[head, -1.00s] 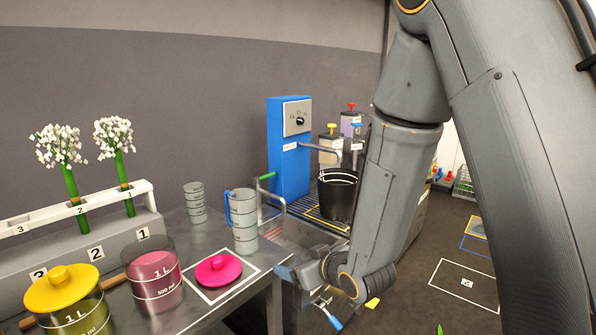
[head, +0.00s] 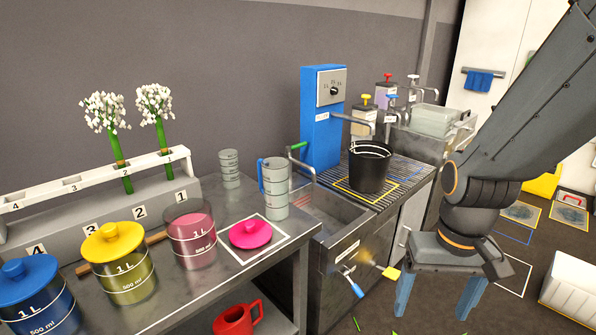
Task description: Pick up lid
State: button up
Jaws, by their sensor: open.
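A pink lid (head: 250,234) with a round knob lies flat on the grey bench, inside a white outlined square. A clear jar of pink liquid (head: 192,240) stands uncovered just left of it. A yellow lid (head: 113,243) sits on the jar of yellow-green liquid, and a blue lid (head: 27,280) sits on the jar of blue liquid. My gripper (head: 437,290) points down, open and empty, well to the right of the pink lid, in front of the sink unit. Its two blue fingers are apart.
A grey measuring jug (head: 275,188) stands behind the pink lid at the sink's edge. A black bucket (head: 369,167) stands on the grating. Blue and yellow tap handles (head: 390,273) stick out from the sink front. A red mug (head: 236,320) is on the lower shelf.

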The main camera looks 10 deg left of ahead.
aim_at(248, 233)
jog(key=z, duration=0.5)
jog(key=k, duration=0.55)
jog(key=u, duration=0.55)
jog(key=i, duration=0.8)
jog(key=u, duration=1.2)
jog(key=i, duration=0.45)
jog(key=u, duration=0.35)
